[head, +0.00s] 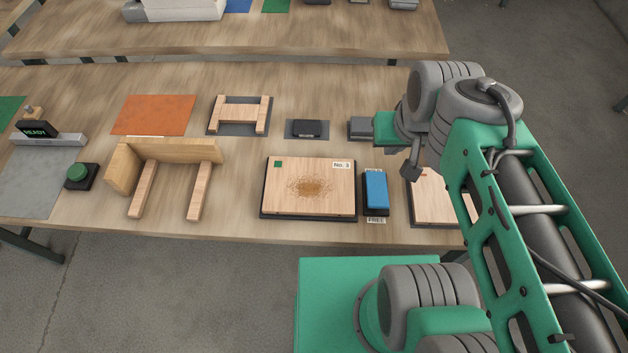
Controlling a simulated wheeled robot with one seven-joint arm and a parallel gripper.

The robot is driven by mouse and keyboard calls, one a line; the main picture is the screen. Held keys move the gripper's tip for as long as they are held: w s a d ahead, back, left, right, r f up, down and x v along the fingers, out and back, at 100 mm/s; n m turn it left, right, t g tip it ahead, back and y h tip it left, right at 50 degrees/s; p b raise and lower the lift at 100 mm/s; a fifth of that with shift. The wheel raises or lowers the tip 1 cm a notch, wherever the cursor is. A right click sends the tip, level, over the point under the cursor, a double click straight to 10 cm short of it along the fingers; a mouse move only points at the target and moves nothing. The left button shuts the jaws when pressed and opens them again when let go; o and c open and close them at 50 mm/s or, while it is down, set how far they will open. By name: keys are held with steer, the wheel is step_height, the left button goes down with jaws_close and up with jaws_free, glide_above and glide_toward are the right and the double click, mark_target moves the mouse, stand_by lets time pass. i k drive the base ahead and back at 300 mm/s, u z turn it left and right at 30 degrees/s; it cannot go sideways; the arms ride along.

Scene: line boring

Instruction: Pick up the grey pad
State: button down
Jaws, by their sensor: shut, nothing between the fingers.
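A grey block (361,127), which looks like the grey pad, lies on the table left of my wrist. Its right side is partly hidden behind a green part, so I cannot see its full outline. My gripper (410,172) hangs below the wrist, to the right of and nearer than the grey block. It is small and dark in this view, shut and empty, and apart from the block.
A blue pad (376,189) sits in a dark holder beside a wooden board (309,187) with a brown scribbled patch. A dark block (307,127) lies on a grey mat. A wooden frame (164,166) stands left. My arm hides the table's right side.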

mark_target(360, 127)
steer(key=u, duration=0.55)
steer(key=k, duration=0.65)
steer(key=u, duration=1.25)
steer(key=i, duration=1.15)
steer(key=z, duration=0.4)
